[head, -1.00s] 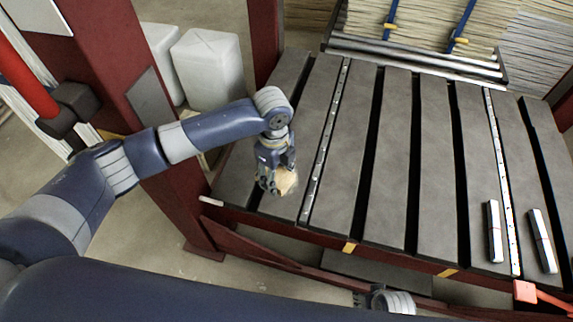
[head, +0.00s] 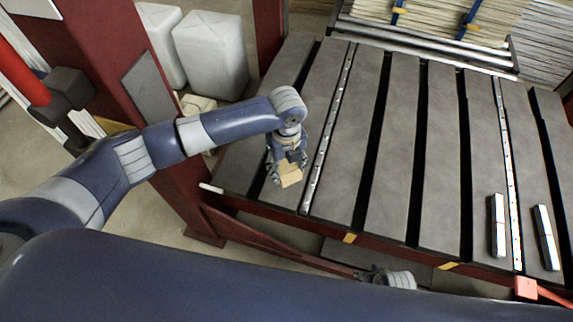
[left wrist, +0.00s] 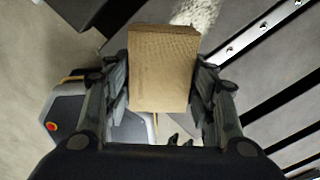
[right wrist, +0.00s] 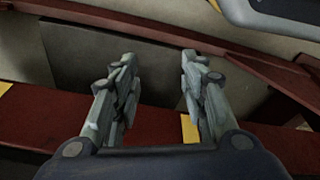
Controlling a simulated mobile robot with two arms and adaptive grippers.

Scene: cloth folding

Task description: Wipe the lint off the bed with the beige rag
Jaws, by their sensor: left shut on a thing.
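The gripper is over the near left part of the grey slatted bed (head: 340,150). A pale, fuzzy patch that looks like lint (left wrist: 196,13) lies on the bed just beyond the rag. I cannot make it out in the head view. My right gripper (right wrist: 157,62) is open and empty, near the bed's red front frame.
Two silver-topped dark blocks (head: 497,225) (head: 545,237) lie on the bed at the right. A red tool (head: 527,288) is at the near right edge. Dark gaps and perforated strips run between the slats. A red post (head: 150,100) stands at the left, with white jugs (head: 212,52) behind.

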